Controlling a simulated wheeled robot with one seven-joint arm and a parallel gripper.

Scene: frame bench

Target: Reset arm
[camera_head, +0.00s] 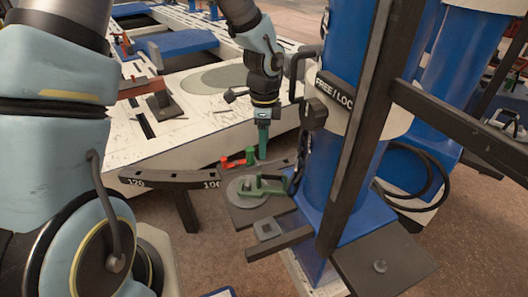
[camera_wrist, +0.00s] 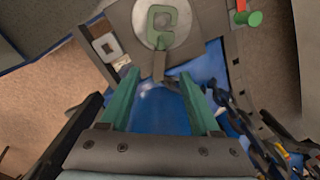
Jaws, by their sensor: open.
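A green C-shaped piece (camera_head: 264,187) lies on a round grey disc (camera_head: 240,191) on that plate, below and apart from the fingers. The green piece also shows in the wrist view (camera_wrist: 153,38), beyond the fingertips.
A blue column (camera_head: 340,110) with a "FREE / LOC" label (camera_head: 335,90) and a dark upright bar stands close right of my gripper. A chain (camera_head: 299,160) hangs beside it. A red piece (camera_head: 228,163) and a numbered scale bar (camera_head: 165,181) lie left. The white frame bench (camera_head: 190,130) is behind.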

